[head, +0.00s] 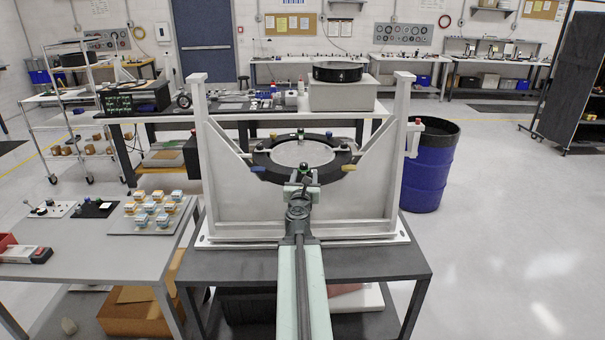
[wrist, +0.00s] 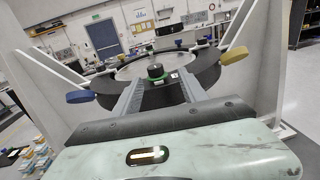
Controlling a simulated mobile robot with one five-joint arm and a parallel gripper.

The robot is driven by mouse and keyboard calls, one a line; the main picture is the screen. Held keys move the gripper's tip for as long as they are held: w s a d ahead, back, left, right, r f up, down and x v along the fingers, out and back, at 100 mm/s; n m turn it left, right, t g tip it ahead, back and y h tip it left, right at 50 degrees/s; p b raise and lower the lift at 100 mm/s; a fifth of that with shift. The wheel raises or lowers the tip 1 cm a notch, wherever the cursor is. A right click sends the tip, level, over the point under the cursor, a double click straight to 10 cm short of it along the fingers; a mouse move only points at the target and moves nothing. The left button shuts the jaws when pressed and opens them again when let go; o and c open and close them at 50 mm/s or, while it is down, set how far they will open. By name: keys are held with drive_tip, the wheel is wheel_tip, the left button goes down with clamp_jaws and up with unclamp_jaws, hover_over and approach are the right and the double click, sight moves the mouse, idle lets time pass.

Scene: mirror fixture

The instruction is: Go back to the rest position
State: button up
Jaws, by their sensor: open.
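My arm reaches forward over the dark table to the mirror fixture, a pale upright frame (head: 230,205) holding a black ring (head: 345,172) with a pale round centre (head: 303,152). My gripper (head: 303,183) is at the near edge of the ring. In the wrist view my gripper (wrist: 160,95) is open, its two fingers apart on either side of a black knob with a green base (wrist: 156,72). Whether the fingers touch the knob or ring cannot be told. A blue tab (wrist: 80,97) and a yellow tab (wrist: 233,56) sit on the ring's sides.
A grey table (head: 110,255) at the left holds small boxes (head: 152,211) and a red-grey tool (head: 25,253). A blue barrel (head: 428,170) stands right of the fixture. A long bench with a pale box (head: 343,95) is behind. The floor at the right is clear.

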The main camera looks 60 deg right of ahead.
drive_tip(key=shift+w+a, duration=0.4)
drive_tip(key=shift+w, duration=0.1)
drive_tip(key=shift+s+d, duration=0.1)
drive_tip(key=shift+s, duration=0.05)
